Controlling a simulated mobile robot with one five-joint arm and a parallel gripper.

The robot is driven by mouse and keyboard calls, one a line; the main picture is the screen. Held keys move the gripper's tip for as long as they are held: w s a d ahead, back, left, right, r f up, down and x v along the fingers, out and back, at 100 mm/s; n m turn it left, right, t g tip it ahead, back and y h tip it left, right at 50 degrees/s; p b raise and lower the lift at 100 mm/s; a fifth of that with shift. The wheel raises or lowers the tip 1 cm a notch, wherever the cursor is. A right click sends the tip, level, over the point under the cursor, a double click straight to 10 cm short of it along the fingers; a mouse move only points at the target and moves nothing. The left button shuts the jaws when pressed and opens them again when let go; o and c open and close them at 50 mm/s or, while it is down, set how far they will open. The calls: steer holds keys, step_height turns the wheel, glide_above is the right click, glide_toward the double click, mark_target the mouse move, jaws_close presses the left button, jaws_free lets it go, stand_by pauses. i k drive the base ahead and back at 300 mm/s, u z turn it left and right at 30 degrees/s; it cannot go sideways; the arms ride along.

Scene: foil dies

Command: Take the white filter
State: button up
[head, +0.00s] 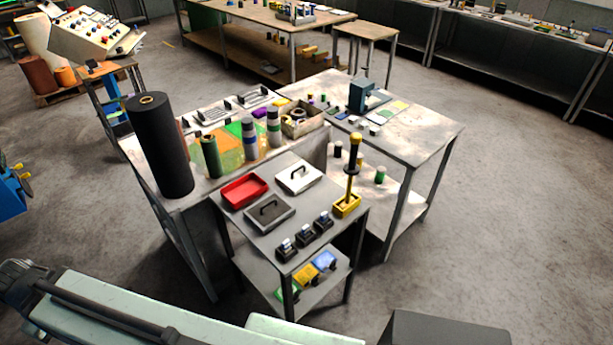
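A white square plate with a dark handle (298,178) lies flat on the top of a grey cart, at its back right; it looks like the white filter, though no label can be read. A red tray (244,190) is to the left of the white plate. Nothing covers the white plate. Parts of my own body cross the bottom edge of the view. My gripper cannot be made out.
The grey cart (284,237) also carries a tall yellow-and-black tool in a yellow base (348,204) and several small black stamps (305,234). A tall black roll (160,145) stands on the table behind. Open floor (470,230) lies to the right.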

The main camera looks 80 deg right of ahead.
mark_target(300, 178)
steer(key=z, duration=0.45)
steer(key=k, duration=0.7)
steer(key=z, duration=1.6)
